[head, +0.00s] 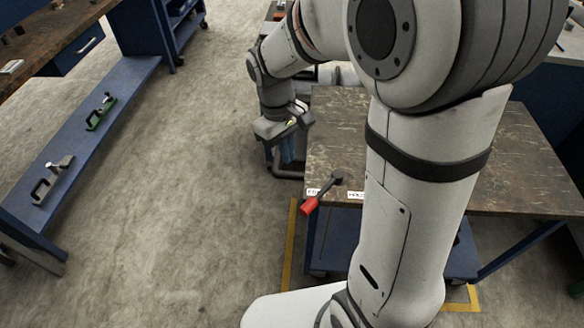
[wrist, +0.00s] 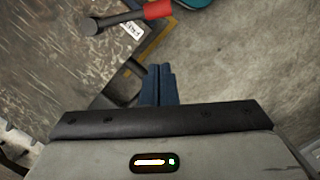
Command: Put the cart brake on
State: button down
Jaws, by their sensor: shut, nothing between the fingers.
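The cart (head: 335,125) has a worn dark top and a blue lower frame. The brake lever is dark with a red grip (head: 309,206) and sits at the cart's near left corner, with its pivot on the top and the grip sticking out past the edge. In the wrist view the red grip (wrist: 157,9) is at the top edge. My gripper (head: 287,155) has blue fingers, shut and empty, beside the cart's left edge and apart from the lever. The fingers (wrist: 158,85) point over the floor.
A grey bent bar (head: 287,173) shows under my gripper at the cart's left side. Yellow floor tape (head: 290,245) runs by the cart. A blue bench shelf (head: 75,145) with clamps stands at the left. The concrete floor (head: 190,180) between is clear.

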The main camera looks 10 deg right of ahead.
aim_at(321, 195)
jog(key=shift+n+g+h, duration=0.3)
jog(key=shift+n+g, duration=0.1)
jog(key=shift+n, duration=0.3)
jog(key=f, duration=0.1)
jog(key=w+a+f, duration=0.1)
jog(key=f, duration=0.1)
jog(key=w+a+f+b, duration=0.1)
jog(key=shift+f, duration=0.25)
jog(key=s+d+f, duration=0.4)
jog(key=s+f, duration=0.1)
jog(key=f, duration=0.4)
jog(key=shift+r, duration=0.1)
jog(key=shift+s+d, duration=0.1)
jog(key=shift+s, duration=0.05)
